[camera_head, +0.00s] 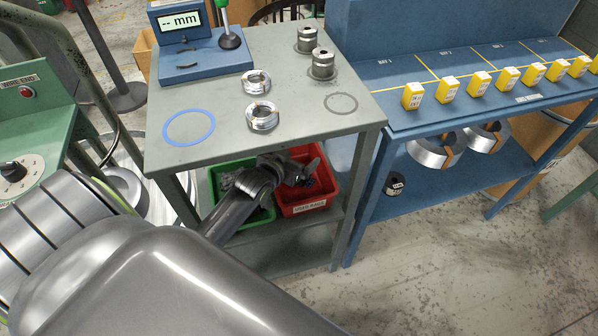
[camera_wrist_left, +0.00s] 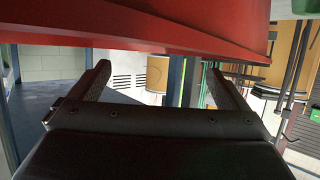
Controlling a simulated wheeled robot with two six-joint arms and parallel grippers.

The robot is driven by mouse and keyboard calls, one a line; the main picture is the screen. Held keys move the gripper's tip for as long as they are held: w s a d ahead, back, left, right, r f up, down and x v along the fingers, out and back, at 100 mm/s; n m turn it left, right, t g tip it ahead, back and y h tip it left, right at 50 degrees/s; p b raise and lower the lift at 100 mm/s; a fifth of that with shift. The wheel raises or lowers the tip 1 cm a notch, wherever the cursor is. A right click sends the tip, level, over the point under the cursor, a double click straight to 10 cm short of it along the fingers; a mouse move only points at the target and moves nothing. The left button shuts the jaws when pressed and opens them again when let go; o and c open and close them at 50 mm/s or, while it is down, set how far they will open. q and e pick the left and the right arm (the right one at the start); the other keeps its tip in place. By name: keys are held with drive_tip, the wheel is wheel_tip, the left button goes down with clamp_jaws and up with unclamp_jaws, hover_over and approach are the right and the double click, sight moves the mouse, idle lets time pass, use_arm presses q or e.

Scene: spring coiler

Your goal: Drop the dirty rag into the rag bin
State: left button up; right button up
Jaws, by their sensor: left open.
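The red rag bin (camera_head: 300,201), with a "USED RAGS" label on its front, sits on the lower shelf of the grey-green table. My left gripper (camera_head: 303,172) is over this bin, with its fingers open. The left wrist view shows my left gripper (camera_wrist_left: 158,74) with nothing between its fingers and the red bin wall (camera_wrist_left: 150,30) across the top. Dark bluish material shows inside the bin beside the fingers, but I cannot tell whether it is the dirty rag. The gripper hides part of the bin's inside. My right gripper is not in view.
A green bin (camera_head: 262,217) with grey pieces stands left of the red bin. The table top (camera_head: 215,120) above holds wire coils, metal cylinders and a blue gauge. A blue bench (camera_head: 440,120) with yellow boxes stands to the right. The floor in front is clear.

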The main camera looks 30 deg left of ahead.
use_arm(q)
drive_tip(key=shift+s+r, duration=0.15)
drive_tip(key=shift+s, duration=0.2)
drive_tip(key=a+p+v, duration=0.1)
drive_tip(key=p+v, duration=0.1)
drive_tip(key=v, duration=1.4)
drive_tip(key=shift+s+d+r+p, duration=0.2)
drive_tip(key=shift+s+d+p, duration=0.05)
drive_tip(key=shift+d+p, duration=0.15)
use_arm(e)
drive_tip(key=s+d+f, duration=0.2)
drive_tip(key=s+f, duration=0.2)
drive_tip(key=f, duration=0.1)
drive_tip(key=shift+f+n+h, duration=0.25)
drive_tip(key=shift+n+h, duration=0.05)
